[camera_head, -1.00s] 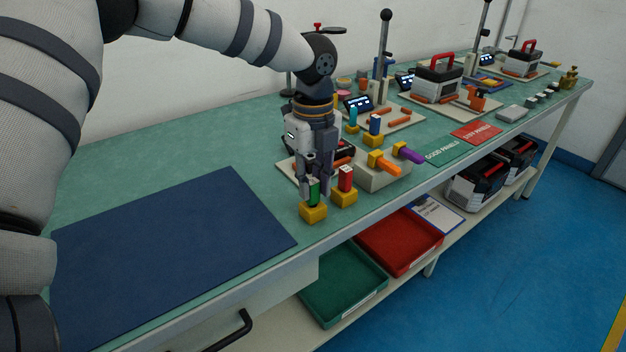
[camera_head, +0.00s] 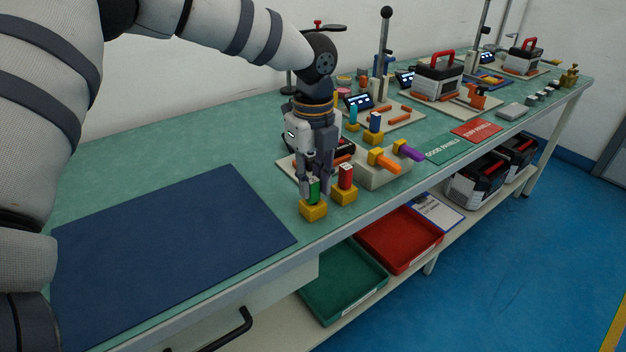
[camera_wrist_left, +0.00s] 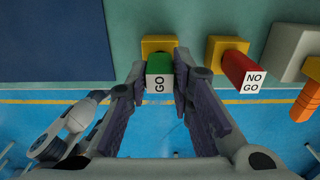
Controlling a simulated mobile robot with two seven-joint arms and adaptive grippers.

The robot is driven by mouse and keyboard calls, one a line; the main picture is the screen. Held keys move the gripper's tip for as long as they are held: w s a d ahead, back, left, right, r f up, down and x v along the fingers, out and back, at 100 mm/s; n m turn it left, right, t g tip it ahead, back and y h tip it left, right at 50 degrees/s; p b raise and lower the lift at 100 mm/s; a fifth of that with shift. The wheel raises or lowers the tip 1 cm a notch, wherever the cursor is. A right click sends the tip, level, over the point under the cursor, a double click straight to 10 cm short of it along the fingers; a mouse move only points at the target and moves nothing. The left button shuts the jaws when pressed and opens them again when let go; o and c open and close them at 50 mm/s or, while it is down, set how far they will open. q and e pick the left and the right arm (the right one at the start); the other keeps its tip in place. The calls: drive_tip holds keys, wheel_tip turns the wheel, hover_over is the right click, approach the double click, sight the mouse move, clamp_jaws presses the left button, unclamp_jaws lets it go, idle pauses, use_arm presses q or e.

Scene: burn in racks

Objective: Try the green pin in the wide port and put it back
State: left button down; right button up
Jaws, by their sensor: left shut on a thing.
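The green pin (camera_head: 313,190), with its end marked "GO", stands upright in a yellow block (camera_head: 313,211) near the table's front edge. My left gripper (camera_head: 317,186) points down and is shut on the green pin. In the left wrist view the green pin (camera_wrist_left: 160,80) shows between the two fingers, its base at the yellow block (camera_wrist_left: 160,45). A red pin (camera_head: 346,177) marked "NO GO" stands in its own yellow block (camera_head: 344,196) just to the right. I cannot tell which opening is the wide port. My right gripper is out of view.
A blue mat (camera_head: 165,255) lies clear on the left. Green and red trays (camera_head: 345,287) sit on the shelf below.

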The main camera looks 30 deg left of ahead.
use_arm(q)
drive_tip(key=c, duration=1.3)
unclamp_jaws()
drive_tip(key=shift+c, duration=0.2)
drive_tip(key=shift+r, duration=0.1)
